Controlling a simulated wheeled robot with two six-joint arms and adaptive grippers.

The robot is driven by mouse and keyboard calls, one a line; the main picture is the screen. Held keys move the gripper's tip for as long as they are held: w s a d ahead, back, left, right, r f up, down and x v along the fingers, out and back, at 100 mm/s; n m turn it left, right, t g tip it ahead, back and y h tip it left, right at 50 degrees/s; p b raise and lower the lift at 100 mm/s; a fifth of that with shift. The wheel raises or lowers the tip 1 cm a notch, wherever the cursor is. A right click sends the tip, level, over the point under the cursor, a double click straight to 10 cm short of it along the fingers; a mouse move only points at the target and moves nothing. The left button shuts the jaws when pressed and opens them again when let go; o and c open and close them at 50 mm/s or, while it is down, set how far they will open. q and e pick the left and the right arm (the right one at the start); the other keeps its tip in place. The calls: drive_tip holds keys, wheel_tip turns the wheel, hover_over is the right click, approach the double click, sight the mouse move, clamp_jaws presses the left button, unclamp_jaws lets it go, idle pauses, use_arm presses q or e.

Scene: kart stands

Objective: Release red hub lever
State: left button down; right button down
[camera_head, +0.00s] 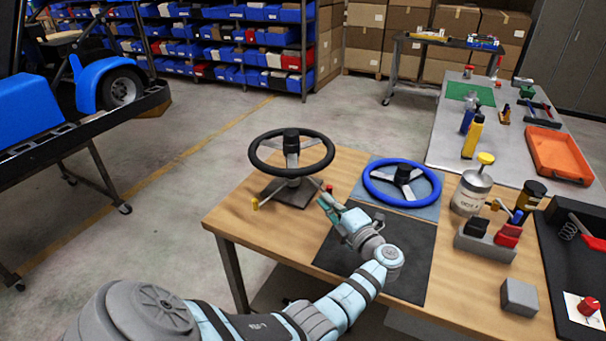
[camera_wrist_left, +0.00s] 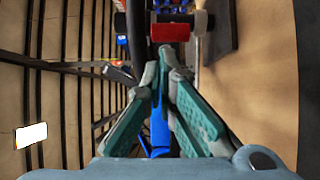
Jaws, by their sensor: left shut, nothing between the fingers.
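A black steering wheel (camera_head: 291,153) sits on a dark hub stand (camera_head: 292,194) on the wooden table. The hub's red lever tip (camera_head: 329,188) shows at the right of the stand, below the wheel rim. A yellow-tipped lever (camera_head: 255,203) points to the left. My left gripper (camera_head: 325,203) is shut and empty, with its fingertips close to the red tip. In the left wrist view, the fingertips (camera_wrist_left: 168,55) lie just short of a red piece (camera_wrist_left: 171,33), probably that lever tip; whether they touch it I cannot tell. My right gripper is out of view.
A blue steering wheel (camera_head: 402,182) lies on a mat right of the stand. A dark mat (camera_head: 405,262) lies under my left arm. A can (camera_head: 471,190) and a grey tool holder (camera_head: 484,242) stand farther right. The wheel rim overhangs the lever area.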

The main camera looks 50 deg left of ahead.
use_arm(q)
drive_tip(key=b+v, duration=0.1)
drive_tip(key=v, duration=0.9)
drive_tip(key=shift+d+r+b, duration=0.2)
drive_tip(key=shift+d+b, duration=0.05)
drive_tip(key=shift+b, duration=0.15)
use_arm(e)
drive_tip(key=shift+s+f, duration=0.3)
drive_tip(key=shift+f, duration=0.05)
use_arm(q)
drive_tip(key=shift+w, duration=0.1)
